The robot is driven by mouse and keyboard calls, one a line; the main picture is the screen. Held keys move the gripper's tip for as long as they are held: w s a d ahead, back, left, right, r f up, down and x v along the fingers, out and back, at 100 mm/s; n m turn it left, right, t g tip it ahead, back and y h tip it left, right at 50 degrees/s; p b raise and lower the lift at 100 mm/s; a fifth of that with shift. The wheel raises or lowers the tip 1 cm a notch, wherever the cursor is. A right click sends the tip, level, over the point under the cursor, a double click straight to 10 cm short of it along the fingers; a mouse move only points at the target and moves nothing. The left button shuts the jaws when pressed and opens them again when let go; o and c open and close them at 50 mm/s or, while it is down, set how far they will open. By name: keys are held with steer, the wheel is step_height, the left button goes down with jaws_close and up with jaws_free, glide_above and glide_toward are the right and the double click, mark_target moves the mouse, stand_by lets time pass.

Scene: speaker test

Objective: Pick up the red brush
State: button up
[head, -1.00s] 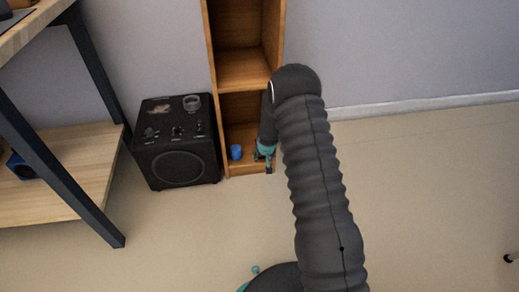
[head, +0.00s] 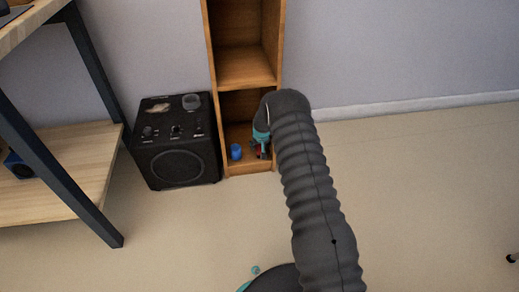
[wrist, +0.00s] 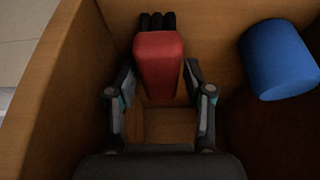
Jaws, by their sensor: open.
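The red brush (wrist: 158,65) is in the bottom compartment of the wooden shelf (head: 247,68), with its dark bristles at the far end in the wrist view. In the head view only a small red patch of the brush (head: 260,152) shows, mostly hidden by my gripper. My gripper (wrist: 158,88) is open, with one finger on each side of the brush's near end. I cannot tell whether either finger touches it. In the head view my gripper (head: 261,145) is inside the compartment, partly hidden by my arm.
Wooden walls enclose the compartment closely. A black speaker (head: 177,142) stands left of the shelf, with small items on top.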

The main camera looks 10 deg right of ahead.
steer(key=shift+w+f, duration=0.25)
steer(key=shift+f, duration=0.35)
steer(key=c, duration=0.9)
steer(key=shift+c, duration=0.2)
steer(key=shift+s+r, duration=0.2)
steer(key=shift+r, duration=0.4)
step_height(320, 180, up, 6)
steer(key=shift+f+p, duration=0.1)
steer(key=shift+p, duration=0.45)
steer(key=s, duration=1.9)
steer(key=shift+s+p, duration=0.35)
steer(key=shift+p, duration=0.1)
